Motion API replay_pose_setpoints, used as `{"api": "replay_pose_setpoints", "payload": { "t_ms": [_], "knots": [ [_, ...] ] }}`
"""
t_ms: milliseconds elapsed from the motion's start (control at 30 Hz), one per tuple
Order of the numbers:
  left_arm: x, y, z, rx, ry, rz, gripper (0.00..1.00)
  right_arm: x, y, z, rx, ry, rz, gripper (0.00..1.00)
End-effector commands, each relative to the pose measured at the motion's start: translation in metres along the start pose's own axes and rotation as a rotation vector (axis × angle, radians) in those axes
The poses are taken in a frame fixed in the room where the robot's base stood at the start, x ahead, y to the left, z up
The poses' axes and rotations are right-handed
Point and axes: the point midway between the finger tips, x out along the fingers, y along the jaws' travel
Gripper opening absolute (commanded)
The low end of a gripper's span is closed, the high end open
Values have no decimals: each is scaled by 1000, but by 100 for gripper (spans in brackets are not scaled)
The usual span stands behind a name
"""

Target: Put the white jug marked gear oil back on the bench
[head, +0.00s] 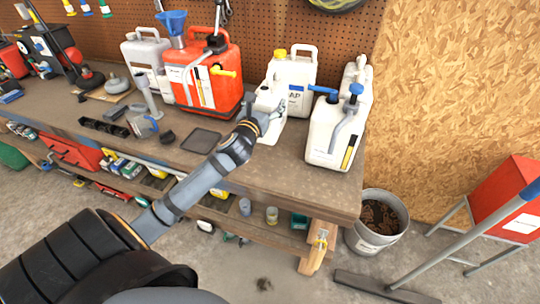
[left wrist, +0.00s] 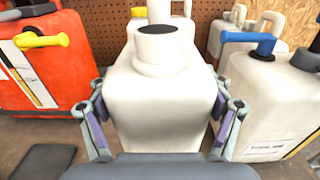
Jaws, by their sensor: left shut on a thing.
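A plain white jug (head: 268,101) is at the bench (head: 275,170), between the red can and the other white jugs. My left gripper (head: 262,122) is shut on it. In the left wrist view the white jug (left wrist: 155,100) stands upright between the two fingers of my left gripper (left wrist: 160,125), one finger on each side. Its round neck with a dark top faces the camera. No gear oil marking is readable on it. Its base looks at or very near the bench top; I cannot tell whether it touches. My right gripper is not in view.
A dark flat tray (head: 200,140) lies in front. A bucket (head: 375,235) stands on the floor.

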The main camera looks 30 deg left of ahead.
Motion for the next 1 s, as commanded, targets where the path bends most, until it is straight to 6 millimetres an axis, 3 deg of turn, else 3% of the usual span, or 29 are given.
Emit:
{"api": "replay_pose_setpoints", "payload": {
  "t_ms": [67, 233, 367, 533, 700, 1000],
  "knots": [
    [0, 0, -6, -2, 0, 0, 22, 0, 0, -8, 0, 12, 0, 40],
    [0, 0, -42, -2, 1, 0, 22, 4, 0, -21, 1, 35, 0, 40],
    [0, -1, -58, -1, -2, -1, 22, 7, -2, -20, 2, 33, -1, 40],
    [0, 0, -64, 0, -3, -1, 22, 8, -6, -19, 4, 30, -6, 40],
    [0, -1, -92, -1, -1, -1, 22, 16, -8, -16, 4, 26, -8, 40],
    [0, -1, -97, 0, -3, -2, 22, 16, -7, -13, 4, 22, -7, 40]
  ]
}}
